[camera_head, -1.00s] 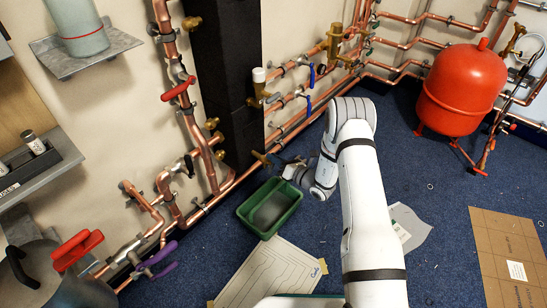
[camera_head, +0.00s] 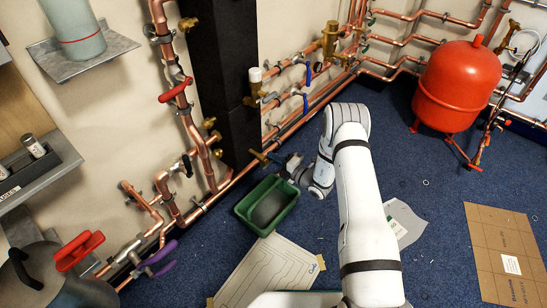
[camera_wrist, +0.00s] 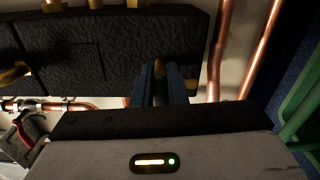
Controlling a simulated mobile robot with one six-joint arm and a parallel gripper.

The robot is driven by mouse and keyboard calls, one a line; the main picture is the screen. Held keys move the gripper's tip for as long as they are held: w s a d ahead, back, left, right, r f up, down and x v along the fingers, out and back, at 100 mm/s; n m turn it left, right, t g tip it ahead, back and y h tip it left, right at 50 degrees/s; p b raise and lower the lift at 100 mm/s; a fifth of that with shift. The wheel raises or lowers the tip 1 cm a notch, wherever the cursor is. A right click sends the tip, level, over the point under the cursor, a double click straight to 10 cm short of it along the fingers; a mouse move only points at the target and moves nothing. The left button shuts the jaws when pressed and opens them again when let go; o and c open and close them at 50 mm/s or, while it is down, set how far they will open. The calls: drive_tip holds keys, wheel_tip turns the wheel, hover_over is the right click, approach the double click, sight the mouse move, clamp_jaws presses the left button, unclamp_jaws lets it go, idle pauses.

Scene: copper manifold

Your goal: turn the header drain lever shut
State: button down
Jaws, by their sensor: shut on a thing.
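A brass drain fitting (camera_head: 258,158) sits low on the copper pipe at the foot of the black column in the head view. My gripper (camera_head: 284,161) is right beside it, low above the green tub's back edge. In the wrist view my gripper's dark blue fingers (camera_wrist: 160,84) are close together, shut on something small. It looks to be the drain lever, but the fingers hide it. A small brass-coloured part (camera_wrist: 187,70) shows just beyond the right finger. The lever's angle cannot be made out.
A green tub (camera_head: 243,213) stands on the blue carpet under my gripper. The black column (camera_head: 225,80) rises behind it, with copper pipes on both sides. A red tank (camera_head: 460,85) stands at the right. Paper sheets (camera_head: 265,275) lie on the floor.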

drive_tip(key=shift+w+d+m, duration=0.15)
drive_tip(key=shift+m, duration=0.45)
drive_tip(key=shift+f, duration=0.15)
drive_tip(key=c, duration=1.5)
unclamp_jaws()
drive_tip(key=shift+o, duration=0.2)
drive_tip(key=p+v, duration=0.2)
drive_tip(key=v, duration=0.5)
drive_tip(key=shift+s+d, duration=0.25)
drive_tip(key=shift+s, duration=0.1)
